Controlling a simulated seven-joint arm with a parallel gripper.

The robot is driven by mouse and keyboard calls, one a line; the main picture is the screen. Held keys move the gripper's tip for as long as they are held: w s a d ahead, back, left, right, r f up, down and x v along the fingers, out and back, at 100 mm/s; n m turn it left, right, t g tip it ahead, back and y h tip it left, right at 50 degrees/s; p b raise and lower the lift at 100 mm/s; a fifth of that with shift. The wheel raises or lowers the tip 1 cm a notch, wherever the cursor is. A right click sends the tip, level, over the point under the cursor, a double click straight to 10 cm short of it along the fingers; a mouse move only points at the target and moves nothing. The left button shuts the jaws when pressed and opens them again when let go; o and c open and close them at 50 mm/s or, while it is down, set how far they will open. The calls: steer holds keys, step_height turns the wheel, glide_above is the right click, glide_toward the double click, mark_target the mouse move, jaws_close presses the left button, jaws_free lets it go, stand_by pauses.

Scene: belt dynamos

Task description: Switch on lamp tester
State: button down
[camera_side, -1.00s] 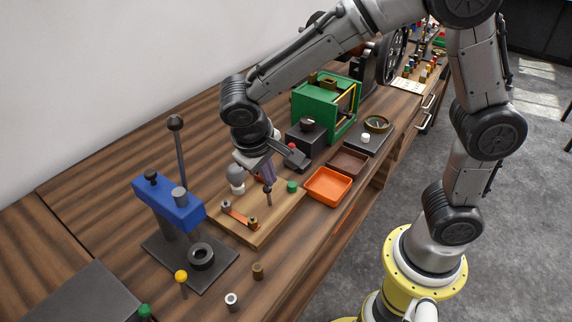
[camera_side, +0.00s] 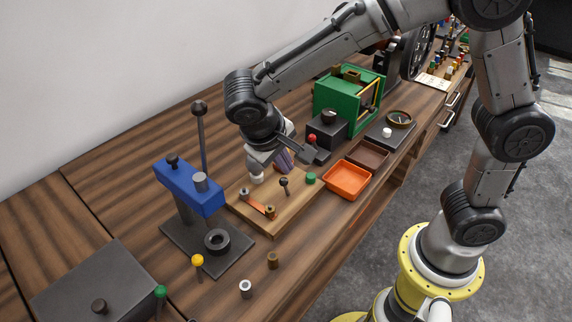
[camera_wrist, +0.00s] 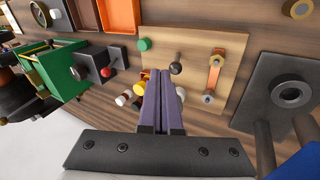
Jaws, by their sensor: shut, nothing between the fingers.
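A wooden board (camera_side: 296,212) on the bench carries a short black lever with a ball end (camera_side: 284,182), a green round knob (camera_side: 311,178) and a copper strip (camera_side: 258,205) between two posts. A pale bulb-like piece (camera_side: 257,177) at the board's back edge is partly hidden by my gripper. My gripper (camera_side: 288,168) is shut and empty, its purple fingers over the back part of the board, close behind the lever. In the wrist view the fingertips (camera_wrist: 164,72) lie beside the lever (camera_wrist: 176,66), which leans; I cannot tell whether they touch.
A blue press (camera_side: 190,188) with a tall lever stands left of the board. An orange tray (camera_side: 366,190) and a brown tray (camera_side: 385,154) lie to the right. A black box with a red knob (camera_side: 312,138) and a green frame (camera_side: 336,98) stand behind.

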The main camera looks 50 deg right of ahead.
step_height(320, 180, up, 12)
steer(key=s+a, duration=0.1)
steer(key=shift+s+a+r, duration=0.15)
steer(key=shift+s+a, duration=0.1)
stand_by(0.5)
